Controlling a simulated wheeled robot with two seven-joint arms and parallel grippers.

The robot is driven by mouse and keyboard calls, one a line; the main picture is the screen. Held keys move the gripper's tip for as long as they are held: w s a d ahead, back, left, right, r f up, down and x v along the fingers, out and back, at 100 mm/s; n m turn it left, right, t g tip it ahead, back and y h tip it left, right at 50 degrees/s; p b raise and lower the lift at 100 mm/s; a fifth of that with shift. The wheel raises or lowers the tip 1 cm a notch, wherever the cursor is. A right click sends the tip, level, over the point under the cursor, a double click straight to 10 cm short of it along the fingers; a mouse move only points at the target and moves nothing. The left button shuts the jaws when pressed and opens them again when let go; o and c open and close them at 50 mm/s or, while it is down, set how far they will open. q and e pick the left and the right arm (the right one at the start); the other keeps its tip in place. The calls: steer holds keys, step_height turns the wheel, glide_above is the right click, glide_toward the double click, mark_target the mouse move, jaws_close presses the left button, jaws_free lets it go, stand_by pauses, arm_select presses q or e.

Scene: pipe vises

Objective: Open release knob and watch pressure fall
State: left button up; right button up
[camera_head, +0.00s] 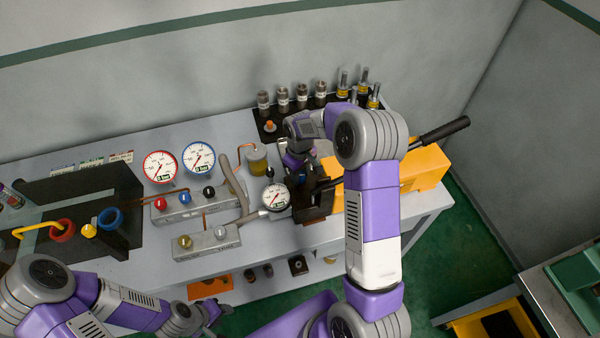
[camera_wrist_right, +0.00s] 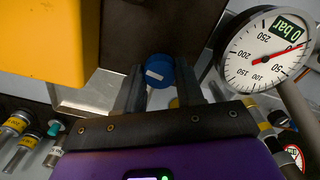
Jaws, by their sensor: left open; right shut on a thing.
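A blue knob (camera_wrist_right: 159,70) with a white mark sits between the fingers of my right gripper (camera_wrist_right: 163,90), which is shut on it in the right wrist view. In the head view my right wrist (camera_head: 296,150) hides the knob. A round white pressure gauge (camera_head: 274,197) stands just left of the dark pump block (camera_head: 315,207). The same gauge shows large in the right wrist view (camera_wrist_right: 267,53), with a red needle and a green label reading 0 bar. My left gripper (camera_head: 217,316) is low in the head view, open, clear of the bench.
Red-rimmed (camera_head: 160,167) and blue-rimmed (camera_head: 199,158) gauges stand behind a valve block (camera_head: 185,208). A black lever handle (camera_head: 442,131) sticks out above an orange box (camera_head: 425,168). Several metal fittings stand in a dark rack (camera_head: 262,118). A dark tray with coloured rings lies left.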

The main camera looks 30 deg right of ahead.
steer(key=o, duration=1)
steer(key=shift+o, duration=0.2)
step_height(320, 180, up, 8)
steer(key=shift+f, duration=0.2)
